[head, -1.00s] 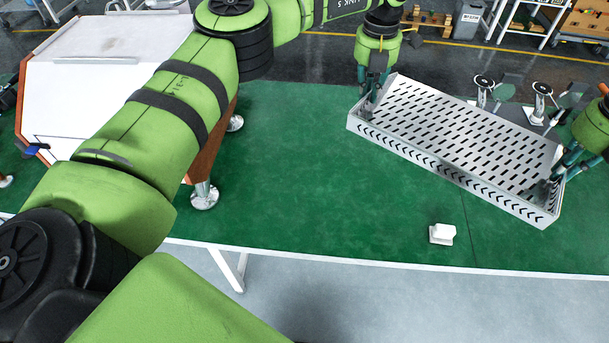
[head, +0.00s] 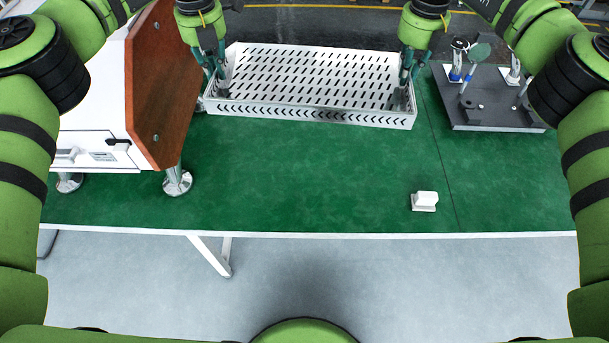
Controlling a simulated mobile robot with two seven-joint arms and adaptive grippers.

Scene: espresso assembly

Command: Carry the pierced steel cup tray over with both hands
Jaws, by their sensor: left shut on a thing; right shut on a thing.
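The pierced steel cup tray (head: 312,110) is a long, shallow silver box with slotted floor and walls. It lies almost level across the upper middle of the head view, over the green mat. My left gripper (head: 221,84) is shut on the tray at its left end. My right gripper (head: 403,92) is shut on the tray at its right end. The fingers reach down inside the tray at both ends, and their exact contact is hard to see. I cannot tell whether the tray touches the mat.
The espresso machine (head: 150,90), white with a wooden side panel and metal feet, stands close to the tray's left end. A dark fixture plate (head: 490,105) with clamps stands at the right. A small white block (head: 424,201) sits on the green table mat (head: 300,185), otherwise clear in front.

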